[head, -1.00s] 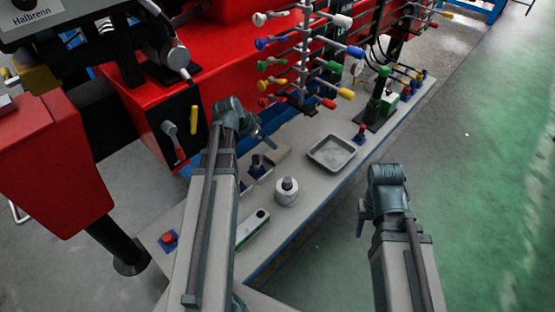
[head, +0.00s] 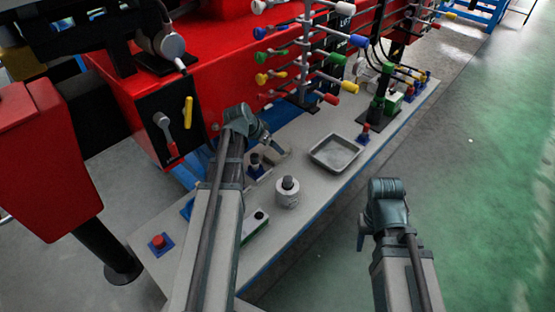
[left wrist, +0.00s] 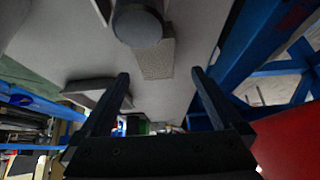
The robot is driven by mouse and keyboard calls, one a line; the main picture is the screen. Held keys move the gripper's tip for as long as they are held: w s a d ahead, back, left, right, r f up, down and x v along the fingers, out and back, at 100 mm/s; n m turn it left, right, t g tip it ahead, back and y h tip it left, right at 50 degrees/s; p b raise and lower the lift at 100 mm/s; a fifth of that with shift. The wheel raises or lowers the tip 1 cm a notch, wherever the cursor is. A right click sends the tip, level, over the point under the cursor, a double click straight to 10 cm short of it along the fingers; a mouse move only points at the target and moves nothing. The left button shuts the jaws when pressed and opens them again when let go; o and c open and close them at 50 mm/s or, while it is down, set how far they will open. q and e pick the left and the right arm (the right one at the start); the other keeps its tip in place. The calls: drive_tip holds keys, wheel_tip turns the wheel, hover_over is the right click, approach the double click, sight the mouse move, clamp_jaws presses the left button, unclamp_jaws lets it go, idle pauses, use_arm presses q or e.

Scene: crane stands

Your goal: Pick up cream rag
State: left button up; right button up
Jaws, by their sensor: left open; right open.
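The cream rag (head: 279,152) looks like a small flat beige patch on the grey bench, just beyond a dark-topped post on a blue base (head: 255,166). My left gripper (head: 267,139) is close to the rag, partly hidden by its own wrist. In the left wrist view my left gripper (left wrist: 160,73) is open and empty, and the textured rag (left wrist: 156,59) lies beyond the gap between its fingertips. I cannot tell the height between them. My right gripper (head: 362,233) is open and empty over the floor, right of the bench.
On the bench (head: 310,190) stand a shallow grey tray (head: 335,166), a white round pot with a dark knob (head: 287,194) and a red button on a blue base (head: 160,243). A rack with coloured handles (head: 305,50) rises behind. Green floor (head: 470,190) at right is clear.

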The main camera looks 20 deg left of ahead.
sight(276, 152)
use_arm(q)
drive_tip(key=b+x, duration=0.4)
drive_tip(key=shift+s+d+f, duration=0.2)
drive_tip(key=shift+s+f, duration=0.05)
drive_tip(key=shift+f, duration=0.15)
drive_tip(key=shift+w+d+f+b, duration=0.1)
drive_tip(key=shift+w+f+b, duration=0.2)
drive_tip(key=shift+b, duration=0.05)
drive_tip(key=shift+r, duration=0.1)
drive_tip(key=c, duration=1.3)
